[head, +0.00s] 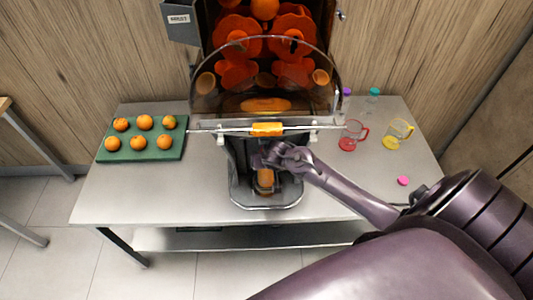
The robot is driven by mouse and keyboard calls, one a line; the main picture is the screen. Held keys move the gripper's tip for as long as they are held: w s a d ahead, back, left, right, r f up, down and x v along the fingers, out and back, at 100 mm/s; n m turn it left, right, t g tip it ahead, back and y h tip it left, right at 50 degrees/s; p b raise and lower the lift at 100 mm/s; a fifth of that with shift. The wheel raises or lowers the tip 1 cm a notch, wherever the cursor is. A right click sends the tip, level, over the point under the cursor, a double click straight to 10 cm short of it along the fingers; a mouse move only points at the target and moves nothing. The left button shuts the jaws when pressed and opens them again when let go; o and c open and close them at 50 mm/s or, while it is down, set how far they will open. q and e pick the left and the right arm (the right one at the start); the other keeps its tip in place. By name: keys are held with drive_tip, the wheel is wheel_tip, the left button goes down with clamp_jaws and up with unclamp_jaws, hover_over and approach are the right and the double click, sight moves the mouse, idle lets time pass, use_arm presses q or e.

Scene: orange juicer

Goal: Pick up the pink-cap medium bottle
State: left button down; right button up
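A small orange-brown container (265,178), which may be a bottle of juice, stands in the juicer's lower bay with no cap visible on it. A loose pink cap (403,180) lies on the right part of the table. My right gripper (264,158) reaches in from the right and is at the top of the container, under the juicer's front. Its fingers are small and dark against the bay, so I cannot tell whether they are open or shut on it. My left gripper is not in view.
The orange juicer (266,129) fills the middle of the steel table (130,192). A green tray (112,156) with several oranges is left.

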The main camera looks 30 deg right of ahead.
drive_tip(key=c, duration=1.4)
drive_tip(key=shift+w, duration=0.1)
clamp_jaws()
